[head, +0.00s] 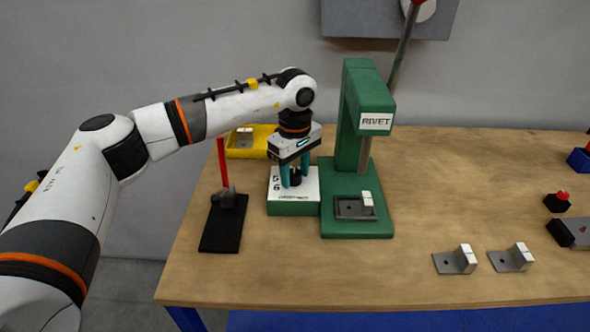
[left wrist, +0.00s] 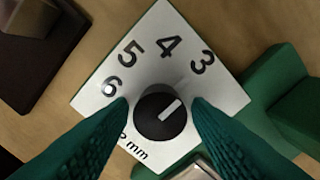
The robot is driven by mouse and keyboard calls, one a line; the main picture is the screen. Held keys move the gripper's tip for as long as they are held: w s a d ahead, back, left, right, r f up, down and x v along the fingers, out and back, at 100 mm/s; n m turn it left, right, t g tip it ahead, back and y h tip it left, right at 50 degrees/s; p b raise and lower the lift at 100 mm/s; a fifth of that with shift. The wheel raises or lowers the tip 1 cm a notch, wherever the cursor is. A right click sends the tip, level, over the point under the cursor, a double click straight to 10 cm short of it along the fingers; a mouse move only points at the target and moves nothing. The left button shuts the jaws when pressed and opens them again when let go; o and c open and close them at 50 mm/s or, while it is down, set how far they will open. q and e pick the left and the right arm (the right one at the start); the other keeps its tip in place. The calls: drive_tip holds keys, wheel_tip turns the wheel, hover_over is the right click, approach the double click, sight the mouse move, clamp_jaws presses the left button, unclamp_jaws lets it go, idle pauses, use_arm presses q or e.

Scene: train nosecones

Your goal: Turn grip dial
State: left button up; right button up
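The grip dial is a black round knob (left wrist: 161,112) with a white pointer line, on a white-topped green box (head: 293,208). In the left wrist view its white face (left wrist: 215,92) shows the numbers 3, 4, 5 and 6 and "mm"; the pointer is directed up and right, roughly toward the 3. My left gripper (head: 295,178) points down over the box. Its teal fingers stand on either side of the knob in the left wrist view (left wrist: 160,108), apart from each other; contact with the knob is unclear. My right gripper is not in view.
The green rivet press (head: 362,110) stands right beside the box, with a metal bracket (head: 355,207) on its base. A black stand with a red lever (head: 222,222) is at left, a yellow tray (head: 238,150) behind. Two brackets (head: 455,260) (head: 511,258) lie at front right.

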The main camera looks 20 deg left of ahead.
use_arm(q)
drive_tip(key=c, duration=0.7)
drive_tip(key=shift+n, duration=0.4)
drive_tip(key=n, duration=0.2)
drive_tip(key=shift+n+b, duration=0.4)
drive_tip(key=n, duration=0.4)
drive_tip(key=shift+w+n+b, duration=0.1)
drive_tip(key=shift+n+b, duration=0.2)
drive_tip(key=shift+b, duration=0.05)
drive_tip(key=n, duration=0.3)
drive_tip(key=shift+n, duration=0.3)
drive_tip(key=shift+w+r+n, duration=0.1)
drive_tip(key=shift+n, duration=1.8)
